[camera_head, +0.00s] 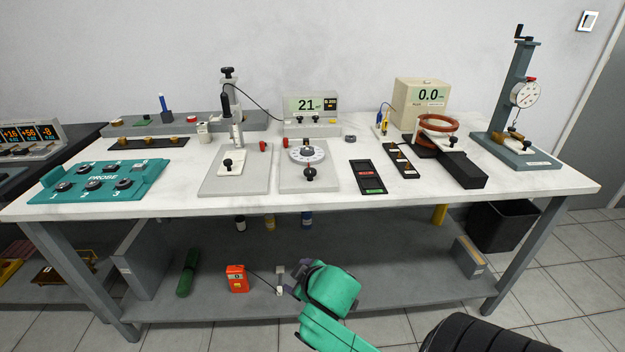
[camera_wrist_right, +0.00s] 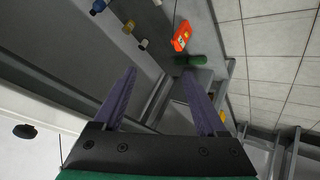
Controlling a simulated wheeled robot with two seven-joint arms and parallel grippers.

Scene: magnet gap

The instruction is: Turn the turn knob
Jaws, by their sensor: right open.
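A black knob (camera_head: 309,173) stands at the front of a grey plate with a round white dial (camera_head: 306,153), at the middle of the bench. Another black knob (camera_head: 228,163) sits on the white block of the plate to its left. I cannot tell which one is the turn knob. My right gripper (camera_head: 297,282) is below the bench top, in front of the lower shelf, apart from both knobs. In the right wrist view its two purple fingers (camera_wrist_right: 160,72) are spread with nothing between them. My left gripper is not in view.
The bench top (camera_head: 240,207) overhangs the lower shelf (camera_head: 370,280). An orange meter (camera_head: 237,278) and a green cylinder (camera_head: 188,272) are on the shelf. A teal probe box (camera_head: 100,182) with several knobs is at left; a dial-gauge stand (camera_head: 515,95) is at right.

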